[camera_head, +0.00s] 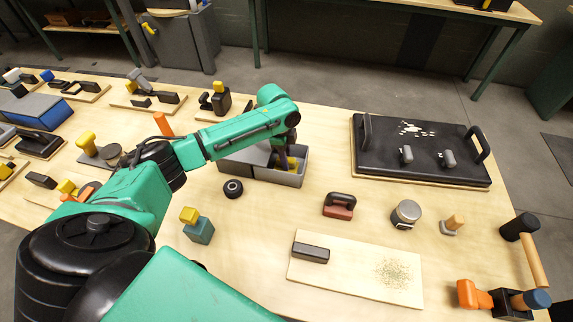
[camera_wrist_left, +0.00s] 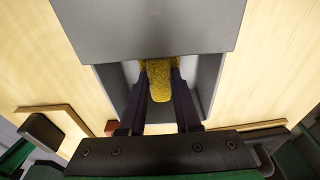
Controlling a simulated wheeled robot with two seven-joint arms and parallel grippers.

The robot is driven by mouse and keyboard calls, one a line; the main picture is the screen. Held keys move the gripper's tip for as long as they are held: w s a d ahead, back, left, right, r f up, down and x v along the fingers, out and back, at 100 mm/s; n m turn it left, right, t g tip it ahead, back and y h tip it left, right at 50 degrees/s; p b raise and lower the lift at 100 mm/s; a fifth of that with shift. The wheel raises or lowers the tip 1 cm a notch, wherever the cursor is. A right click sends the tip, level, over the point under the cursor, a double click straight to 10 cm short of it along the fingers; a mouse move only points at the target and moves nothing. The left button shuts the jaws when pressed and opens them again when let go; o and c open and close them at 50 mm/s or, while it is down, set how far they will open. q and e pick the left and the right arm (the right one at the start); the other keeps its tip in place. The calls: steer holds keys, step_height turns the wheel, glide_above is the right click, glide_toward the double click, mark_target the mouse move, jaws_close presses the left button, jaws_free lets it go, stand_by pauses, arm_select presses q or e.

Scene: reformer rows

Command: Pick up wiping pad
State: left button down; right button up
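A yellow, rough-textured pad, which I take for the wiping pad, sits in the grey open bin (camera_head: 290,179). It shows in the head view (camera_head: 292,163) and in the left wrist view (camera_wrist_left: 160,82). My left gripper (camera_head: 285,160) reaches down into the bin. In the left wrist view its two dark fingers (camera_wrist_left: 160,90) flank the pad closely, one on each side. I cannot tell whether they press on it. A grey panel hides the pad's far end. My right gripper is not in view.
A black tray (camera_head: 380,168) with handles stands at the back right. A pale board (camera_head: 345,278) with a dark block (camera_head: 311,252) and crumbs lies in front. A black ring (camera_head: 233,188), a yellow-topped teal block (camera_head: 199,231) and a red-based handled tool (camera_head: 339,207) stand near the bin.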

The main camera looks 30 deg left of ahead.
arm_select(q)
step_height(320, 180, up, 20)
steer(key=shift+b, duration=0.35)
steer(key=c, duration=1.5)
jaws_free()
jaws_close()
